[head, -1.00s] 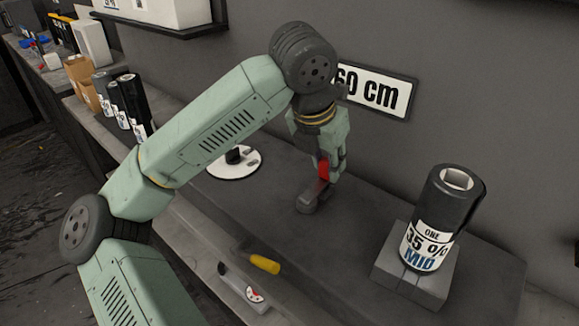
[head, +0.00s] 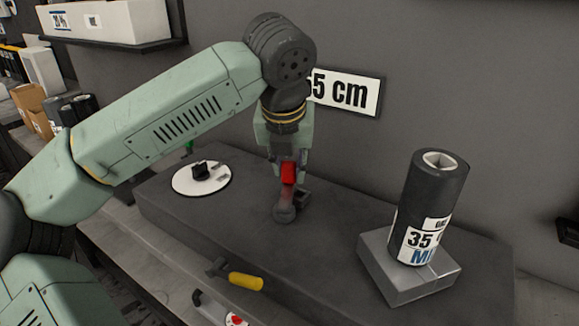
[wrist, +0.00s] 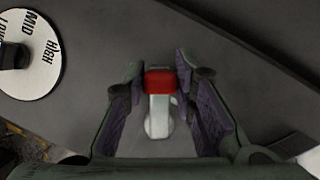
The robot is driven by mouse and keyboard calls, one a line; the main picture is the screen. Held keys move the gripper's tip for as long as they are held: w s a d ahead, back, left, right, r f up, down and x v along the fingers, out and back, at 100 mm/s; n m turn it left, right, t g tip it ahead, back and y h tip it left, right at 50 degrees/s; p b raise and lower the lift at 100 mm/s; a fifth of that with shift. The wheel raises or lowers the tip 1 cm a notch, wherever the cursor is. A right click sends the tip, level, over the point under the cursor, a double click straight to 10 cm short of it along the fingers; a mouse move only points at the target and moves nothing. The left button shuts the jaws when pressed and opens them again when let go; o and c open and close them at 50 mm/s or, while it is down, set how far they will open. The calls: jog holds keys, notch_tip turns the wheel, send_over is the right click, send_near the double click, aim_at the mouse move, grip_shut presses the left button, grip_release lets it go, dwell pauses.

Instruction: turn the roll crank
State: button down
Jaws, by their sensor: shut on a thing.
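The roll crank (head: 285,213) sits on the dark bench top, with a grey metal arm and a red handle (head: 288,172). My gripper (head: 283,170) points down from above and is shut on the red handle. In the wrist view the red handle (wrist: 159,82) lies between my two fingers, and the pale crank arm (wrist: 158,118) runs below it. A wall sign (head: 345,93) behind my wrist reads "5 cm" at its visible end; its left part is hidden by my arm.
A dark film roll (head: 434,190) marked 35 stands on a grey block (head: 408,272) at right. A white dial (head: 190,183) with a black knob lies left of the crank. A yellow-handled tool (head: 245,282) is at the bench's front edge.

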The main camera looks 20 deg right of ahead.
aim_at(285, 198)
jog(key=shift+r, duration=0.1)
jog(key=c, duration=1.3)
grip_release()
jog(key=v, duration=1.2)
jog(key=shift+a, duration=0.1)
